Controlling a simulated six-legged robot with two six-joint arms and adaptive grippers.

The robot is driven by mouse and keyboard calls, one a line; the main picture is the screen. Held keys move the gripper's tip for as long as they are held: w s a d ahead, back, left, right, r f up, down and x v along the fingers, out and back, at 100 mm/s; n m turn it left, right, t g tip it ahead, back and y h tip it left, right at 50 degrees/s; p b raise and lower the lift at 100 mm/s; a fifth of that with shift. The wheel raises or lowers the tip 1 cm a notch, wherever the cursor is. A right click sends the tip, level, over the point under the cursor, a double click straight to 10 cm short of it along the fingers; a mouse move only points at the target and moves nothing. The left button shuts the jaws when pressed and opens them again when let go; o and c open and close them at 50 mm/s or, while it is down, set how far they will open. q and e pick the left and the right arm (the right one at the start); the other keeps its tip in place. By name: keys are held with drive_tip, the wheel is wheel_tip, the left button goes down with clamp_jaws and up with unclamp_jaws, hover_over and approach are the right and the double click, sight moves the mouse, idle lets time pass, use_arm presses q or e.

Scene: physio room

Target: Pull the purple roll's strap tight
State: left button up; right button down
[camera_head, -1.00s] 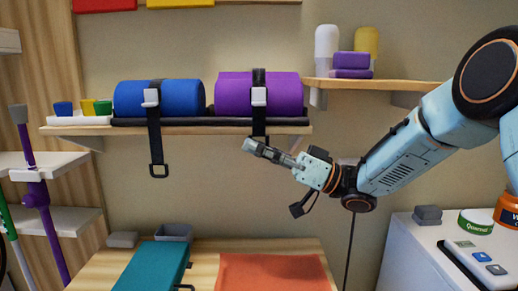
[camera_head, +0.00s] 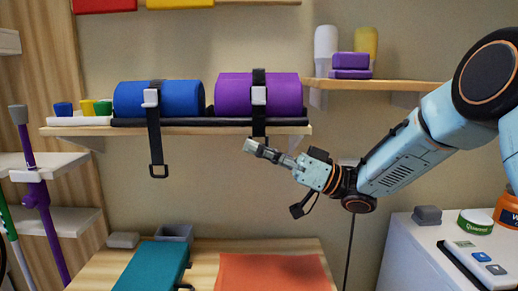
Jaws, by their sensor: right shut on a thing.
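The purple roll (camera_head: 232,96) lies on the wooden shelf, on a dark mat. Its black strap (camera_head: 259,77) goes over the roll and through a white buckle (camera_head: 259,96), and its tail (camera_head: 259,131) hangs over the shelf's front edge. My right gripper (camera_head: 253,147) reaches in from the right, just below the shelf edge. It is shut on the strap's lower end, which its fingers mostly hide. My left gripper is not in view.
A blue roll (camera_head: 185,98) with its own hanging strap (camera_head: 156,150) lies to the left on the same shelf (camera_head: 200,130). A higher shelf (camera_head: 385,84) at the right holds purple blocks (camera_head: 351,61) and bottles. Below is a table (camera_head: 215,265) with a teal mat and an orange cloth (camera_head: 272,272).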

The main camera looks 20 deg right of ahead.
wheel_tip(320, 180, down, 6)
drive_tip(key=b, duration=0.1)
drive_tip(key=shift+f, duration=0.2)
drive_tip(key=c, duration=1.5)
unclamp_jaws()
drive_tip(key=shift+w+d+f, duration=0.1)
drive_tip(key=shift+w, duration=0.05)
drive_tip(key=v, duration=1.1)
drive_tip(key=shift+s+d, duration=0.35)
